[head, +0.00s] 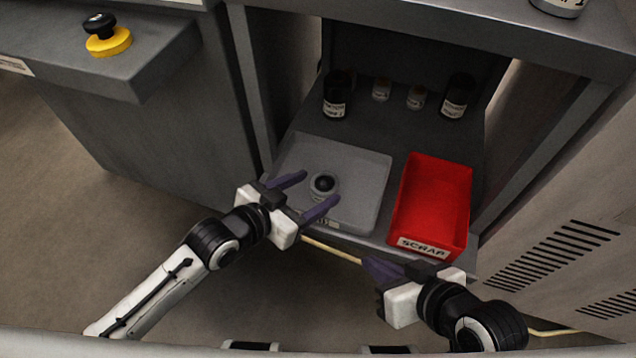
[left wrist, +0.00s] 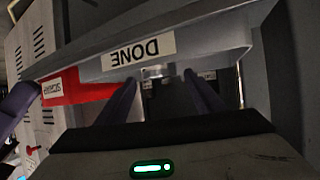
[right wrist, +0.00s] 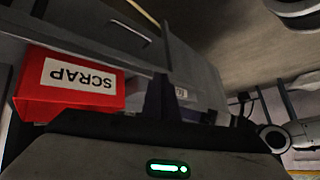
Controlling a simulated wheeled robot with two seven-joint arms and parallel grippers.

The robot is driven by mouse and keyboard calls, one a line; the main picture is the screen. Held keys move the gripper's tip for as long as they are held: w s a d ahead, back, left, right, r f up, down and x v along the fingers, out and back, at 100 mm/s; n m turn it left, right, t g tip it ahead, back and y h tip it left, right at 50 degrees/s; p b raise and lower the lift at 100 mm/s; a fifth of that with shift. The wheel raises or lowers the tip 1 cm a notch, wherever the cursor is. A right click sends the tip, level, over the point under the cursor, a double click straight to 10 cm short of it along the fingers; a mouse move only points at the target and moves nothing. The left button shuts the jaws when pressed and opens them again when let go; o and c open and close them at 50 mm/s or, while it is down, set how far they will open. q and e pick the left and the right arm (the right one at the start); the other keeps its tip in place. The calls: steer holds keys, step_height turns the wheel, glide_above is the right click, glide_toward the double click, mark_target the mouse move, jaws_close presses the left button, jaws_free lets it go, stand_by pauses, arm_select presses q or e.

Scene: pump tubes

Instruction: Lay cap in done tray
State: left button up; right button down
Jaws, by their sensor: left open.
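The grey done tray (head: 365,200) lies on the lower shelf, and its DONE label also shows in the left wrist view (left wrist: 138,52). In the left wrist view a small grey piece (left wrist: 156,72), likely the cap, shows between the fingers. I cannot tell whether they touch it. My right gripper (head: 383,270) is shut and empty, in front of the shelf.
A red SCRAP bin (head: 432,200) stands right of the tray. Dark bottles (head: 335,95) (head: 457,97) and two small jars (head: 381,90) (head: 416,98) stand behind. Cabinet posts flank the opening. A yellow-based button (head: 108,40) is on the left counter.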

arm_select(q)
steer(key=p+v, duration=0.3)
steer(key=v, duration=0.6)
steer(key=s+a+f+n+g+y, duration=0.1)
steer(key=s+a+f+n+y, duration=0.1)
steer(key=s, duration=0.3)
steer(key=s+a+f+n+y, duration=0.2)
steer(key=s+n, duration=0.1)
steer(key=s, duration=0.1)
steer(key=shift+s+a+g, duration=0.15)
steer(key=shift+s+g, duration=0.25)
arm_select(e)
steer(key=shift+s+d+m+t+h, duration=0.2)
steer(key=shift+d, duration=0.35)
steer(key=shift+s+d+m+t+h, duration=0.15)
steer(key=shift+d+m+t+h, duration=0.05)
steer(key=shift+d, duration=0.3)
arm_select(q)
steer(key=shift+f, duration=0.1)
arm_select(e)
steer(key=shift+r, duration=0.1)
